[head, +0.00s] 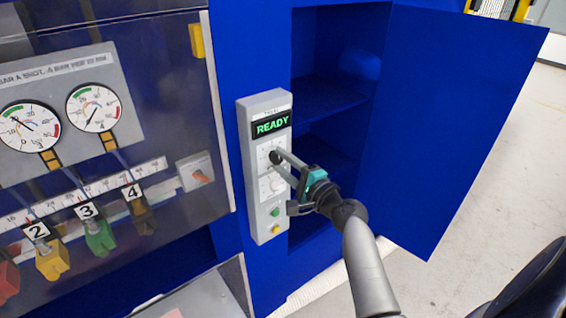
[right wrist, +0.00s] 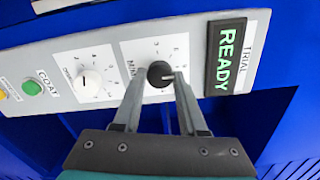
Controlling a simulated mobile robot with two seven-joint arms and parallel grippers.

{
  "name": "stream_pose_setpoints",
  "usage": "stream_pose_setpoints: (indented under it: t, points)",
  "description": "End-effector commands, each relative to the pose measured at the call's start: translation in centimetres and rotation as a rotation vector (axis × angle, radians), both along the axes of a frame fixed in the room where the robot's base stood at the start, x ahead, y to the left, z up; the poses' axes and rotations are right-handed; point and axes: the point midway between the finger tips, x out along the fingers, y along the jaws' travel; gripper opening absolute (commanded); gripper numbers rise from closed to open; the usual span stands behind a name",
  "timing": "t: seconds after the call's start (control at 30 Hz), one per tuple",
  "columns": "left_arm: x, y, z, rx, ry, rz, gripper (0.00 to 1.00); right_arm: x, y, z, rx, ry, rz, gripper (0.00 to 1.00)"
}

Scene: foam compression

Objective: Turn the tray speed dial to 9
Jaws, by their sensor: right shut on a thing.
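The control panel (head: 260,215) is a tall grey box on the blue cabinet. Its upper dial has a black knob (head: 274,157), which also shows in the right wrist view (right wrist: 158,71). The scale beside it carries a partly hidden label starting "MM"; its numbers are too small to read. My right gripper (head: 278,159) is shut on this black knob, with one finger on each side in the right wrist view (right wrist: 159,80). A light mark on the knob seems to point toward the display. A second dial with a white knob (right wrist: 88,80) sits beside it. My left gripper is not in view.
The display (head: 271,124) reads READY in green. Green (head: 275,212) and yellow (head: 276,229) buttons sit low on the panel. An open blue door (head: 455,110) stands right of the shelves. Gauges (head: 94,108) and coloured valves (head: 99,238) are at left.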

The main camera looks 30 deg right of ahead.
Motion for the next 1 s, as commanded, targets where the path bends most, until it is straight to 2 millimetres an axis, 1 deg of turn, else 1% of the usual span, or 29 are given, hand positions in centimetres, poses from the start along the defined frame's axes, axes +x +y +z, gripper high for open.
stream_pose_setpoints:
  t: [0.07,0.1,0.33,0.57,0.67,0.77,0.87,1.0]
  points:
    - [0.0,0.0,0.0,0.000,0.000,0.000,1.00,0.0,-0.1,0.0,-0.001,0.000,-0.002,0.00]
    - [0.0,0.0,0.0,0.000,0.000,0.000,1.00,0.0,-0.1,0.0,-0.001,0.000,-0.002,0.46]
    - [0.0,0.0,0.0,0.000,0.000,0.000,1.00,0.0,0.0,0.0,-0.001,0.000,-0.001,0.71]
    - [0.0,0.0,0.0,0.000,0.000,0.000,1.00,0.0,0.0,0.0,-0.001,0.000,-0.001,0.71]
    - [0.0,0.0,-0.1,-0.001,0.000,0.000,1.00,-0.3,-0.1,-0.1,-0.002,0.001,-0.001,0.71]
    - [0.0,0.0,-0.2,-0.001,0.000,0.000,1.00,-1.2,-0.1,-0.2,-0.002,0.002,-0.001,0.71]
    - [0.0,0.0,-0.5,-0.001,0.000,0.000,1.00,-2.7,-0.2,-0.2,-0.004,0.002,-0.001,0.71]
    - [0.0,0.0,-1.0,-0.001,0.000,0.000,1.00,-5.2,-0.4,-0.3,-0.004,0.003,-0.001,0.71]
